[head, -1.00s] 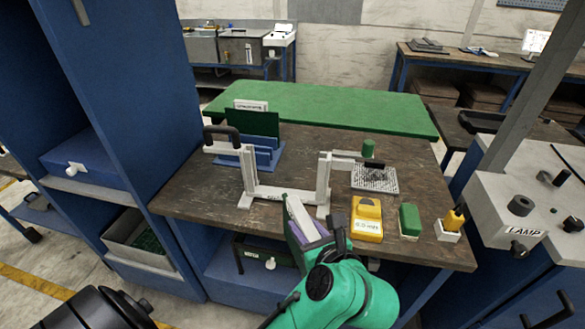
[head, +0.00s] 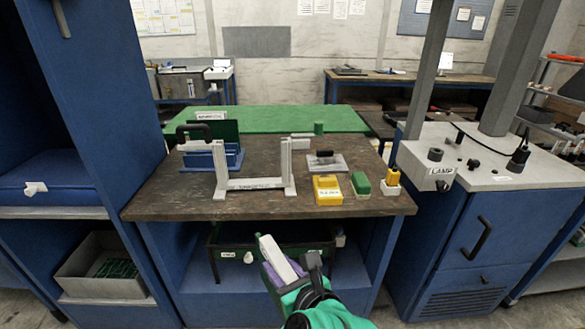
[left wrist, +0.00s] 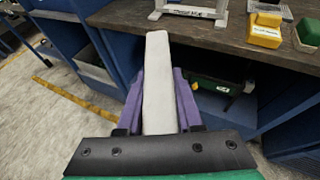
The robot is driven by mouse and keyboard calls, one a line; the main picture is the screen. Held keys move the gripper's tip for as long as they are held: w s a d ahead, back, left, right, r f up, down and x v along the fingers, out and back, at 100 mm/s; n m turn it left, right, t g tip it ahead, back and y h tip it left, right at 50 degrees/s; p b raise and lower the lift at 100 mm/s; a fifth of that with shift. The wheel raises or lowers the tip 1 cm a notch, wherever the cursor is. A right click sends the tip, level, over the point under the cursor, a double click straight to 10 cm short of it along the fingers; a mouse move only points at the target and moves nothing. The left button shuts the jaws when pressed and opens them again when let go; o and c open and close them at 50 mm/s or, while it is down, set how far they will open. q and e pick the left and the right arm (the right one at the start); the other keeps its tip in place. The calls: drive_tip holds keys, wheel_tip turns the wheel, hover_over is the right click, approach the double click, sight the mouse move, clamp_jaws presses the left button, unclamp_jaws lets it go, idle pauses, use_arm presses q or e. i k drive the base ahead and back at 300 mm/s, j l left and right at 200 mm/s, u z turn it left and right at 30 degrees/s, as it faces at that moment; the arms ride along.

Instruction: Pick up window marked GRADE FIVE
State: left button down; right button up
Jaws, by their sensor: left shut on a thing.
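My left gripper (head: 284,275) is in front of the workbench, below its top edge. It is shut on a pale, flat white piece (head: 277,258). In the left wrist view the white piece (left wrist: 158,85) stands out lengthwise between the purple fingers (left wrist: 158,105), clear of the bench. No writing is readable on the side that shows, so I cannot tell whether it is the window marked GRADE FIVE. My right gripper is not in view.
The bench top (head: 160,200) holds a white frame stand (head: 220,170), a blue rack (head: 228,158), a yellow block (head: 327,190) and a green block (head: 361,183). The bench's front strip is bare.

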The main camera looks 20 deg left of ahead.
sight(221, 127)
drive_tip(key=j+z, duration=0.3)
drive_tip(key=k+j+z, duration=0.1)
drive_tip(key=j+z, duration=0.25)
drive_tip(key=j, duration=0.15)
drive_tip(key=k+j+z, duration=0.1)
drive_tip(key=j+z, duration=0.2)
drive_tip(key=k+j+z, duration=0.3)
drive_tip(key=j, duration=0.15)
drive_tip(key=i, duration=0.1)
